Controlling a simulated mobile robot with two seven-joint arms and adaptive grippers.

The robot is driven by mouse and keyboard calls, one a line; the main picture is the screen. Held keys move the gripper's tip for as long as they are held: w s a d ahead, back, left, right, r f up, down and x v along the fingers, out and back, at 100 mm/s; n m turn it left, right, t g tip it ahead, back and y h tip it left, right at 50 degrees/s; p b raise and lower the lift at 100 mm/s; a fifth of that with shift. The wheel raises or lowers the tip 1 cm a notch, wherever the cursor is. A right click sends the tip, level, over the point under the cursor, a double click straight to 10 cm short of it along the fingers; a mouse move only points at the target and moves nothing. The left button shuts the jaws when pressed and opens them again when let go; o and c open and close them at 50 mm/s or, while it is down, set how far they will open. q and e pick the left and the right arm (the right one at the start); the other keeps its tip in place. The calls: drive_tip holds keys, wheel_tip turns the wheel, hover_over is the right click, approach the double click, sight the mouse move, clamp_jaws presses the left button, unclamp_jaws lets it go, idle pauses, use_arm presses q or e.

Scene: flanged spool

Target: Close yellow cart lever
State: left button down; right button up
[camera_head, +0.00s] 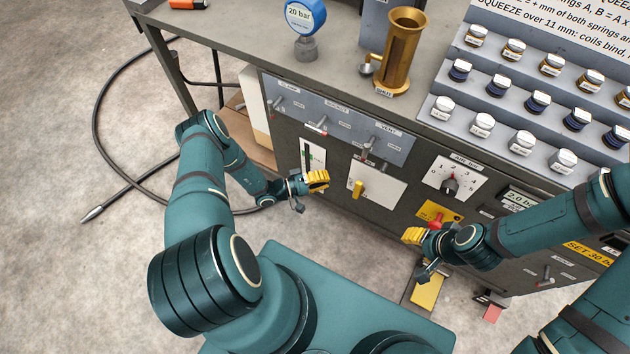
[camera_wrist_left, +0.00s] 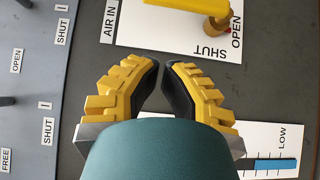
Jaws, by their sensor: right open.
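The yellow lever (camera_head: 358,188) is on a white plate on the cart's front panel. In the head view its handle stands roughly upright. In the left wrist view the lever (camera_wrist_left: 190,5) is cut off by the top edge, near the words SHUT and OPEN. My left gripper (camera_head: 318,180) is left of the lever and apart from it. In the left wrist view its fingertips (camera_wrist_left: 161,68) are close together with a narrow gap and nothing between them. My right gripper (camera_head: 412,247) is open, low in front of the panel near a red knob.
The red knob (camera_head: 435,223) sits on a yellow plate. A dial (camera_head: 450,186) is to the right. A gauge plate (camera_head: 313,156) is behind my left gripper. A hose (camera_head: 97,145) lies on the floor at left.

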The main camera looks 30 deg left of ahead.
sight(359, 187)
use_arm(q)
drive_tip(key=w+d, duration=0.2)
drive_tip(key=d, duration=0.5)
drive_tip(key=shift+w+b, duration=0.35)
use_arm(e)
drive_tip(key=shift+w+f, duration=0.15)
drive_tip(key=shift+f, duration=0.3)
drive_tip(key=shift+r, duration=0.1)
use_arm(q)
drive_tip(key=shift+d+r+p, duration=0.15)
drive_tip(key=shift+d+p, duration=0.05)
drive_tip(key=shift+p, duration=0.3)
use_arm(e)
drive_tip(key=shift+d+r, duration=0.4)
drive_tip(key=shift+d, duration=0.15)
